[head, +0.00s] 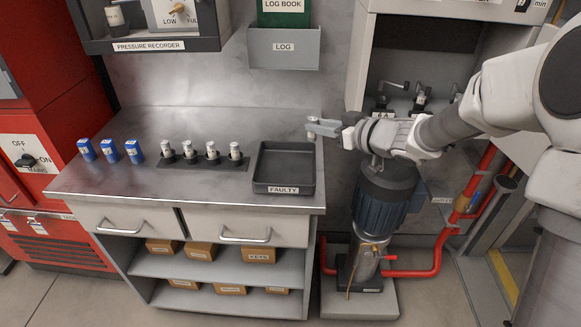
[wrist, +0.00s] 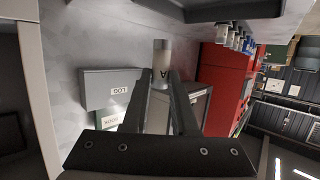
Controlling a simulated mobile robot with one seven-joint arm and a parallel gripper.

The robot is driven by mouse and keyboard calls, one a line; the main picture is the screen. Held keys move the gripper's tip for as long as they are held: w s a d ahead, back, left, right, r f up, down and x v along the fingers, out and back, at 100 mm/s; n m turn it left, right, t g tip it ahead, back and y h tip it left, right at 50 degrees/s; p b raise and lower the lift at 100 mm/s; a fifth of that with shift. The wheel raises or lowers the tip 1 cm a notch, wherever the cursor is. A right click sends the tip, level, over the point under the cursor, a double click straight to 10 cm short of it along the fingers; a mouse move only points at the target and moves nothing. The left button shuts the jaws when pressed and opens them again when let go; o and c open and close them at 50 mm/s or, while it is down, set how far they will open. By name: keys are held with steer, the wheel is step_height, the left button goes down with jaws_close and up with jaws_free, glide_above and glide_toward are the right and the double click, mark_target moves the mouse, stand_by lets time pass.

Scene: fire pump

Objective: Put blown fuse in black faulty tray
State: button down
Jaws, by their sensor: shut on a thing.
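The black tray (head: 285,168) labelled FAULTY sits at the right end of the metal bench top and looks empty. My gripper (head: 318,127) is to the right of the tray's back corner, near the bench's right edge. It is shut on a small pale cylindrical fuse (head: 312,130). In the wrist view the fuse (wrist: 161,66) sits between the fingertips, with a whitish body, a grey end and a dark letter. I cannot tell whether it is blown.
Several white-bodied fuses (head: 212,151) stand in a dark strip left of the tray. Three blue boxes (head: 109,150) stand farther left. A grey LOG holder (head: 284,50) is on the wall behind. A blue pump motor (head: 384,198) stands right of the bench.

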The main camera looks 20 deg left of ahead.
steer(key=s+a+f+b, duration=0.1)
steer(key=a, duration=0.1)
steer(key=s+a+f+b, duration=0.1)
steer(key=s+a+f, duration=0.1)
steer(key=a+f, duration=0.1)
steer(key=shift+s+a+b, duration=0.2)
steer(key=shift+a+b, duration=0.1)
steer(key=shift+b, duration=0.1)
steer(key=shift+f+b, duration=1.05)
steer(key=shift+f, duration=0.95)
steer(key=shift+f, duration=0.1)
steer(key=shift+f, duration=0.15)
steer(key=c, duration=0.7)
jaws_free()
steer(key=shift+d+r, duration=0.1)
steer(key=shift+r, duration=0.3)
steer(key=p+v, duration=0.3)
steer(key=v, duration=0.8)
steer(key=shift+s+d+r+p, duration=0.1)
steer(key=shift+s+d+p, duration=0.2)
steer(key=shift+p, duration=0.05)
